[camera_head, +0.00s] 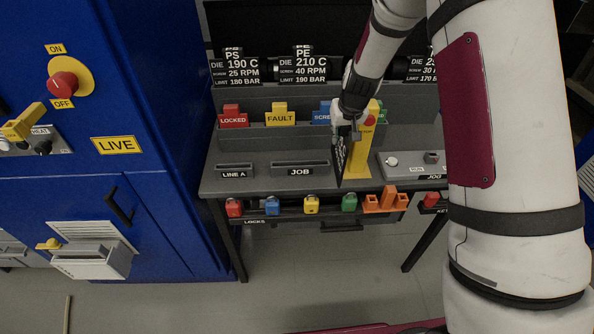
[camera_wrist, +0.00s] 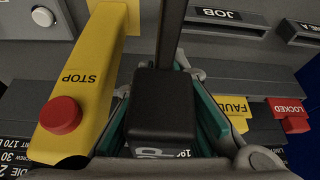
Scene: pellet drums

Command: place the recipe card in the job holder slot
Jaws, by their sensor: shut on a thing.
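My gripper (camera_head: 346,128) is shut on a dark recipe card (camera_head: 339,160), which hangs down above the bench, seen nearly edge-on in the head view. In the wrist view, my gripper (camera_wrist: 170,95) has its teal pads on both sides of the card's black block-like grip (camera_wrist: 165,110). The print on the held card is too oblique to read. The job holder (camera_head: 300,169), a low grey block labelled JOB with a slot on top, is on the bench to the left of the card. It also shows in the wrist view (camera_wrist: 238,24), and its slot looks empty.
A yellow STOP post (camera_head: 359,158) with a red button stands close to the right of the card. The LINE A holder (camera_head: 235,170) is left of the job holder. Coloured tags, including FAULT (camera_head: 280,117), and other recipe cards (camera_head: 303,68) stand behind.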

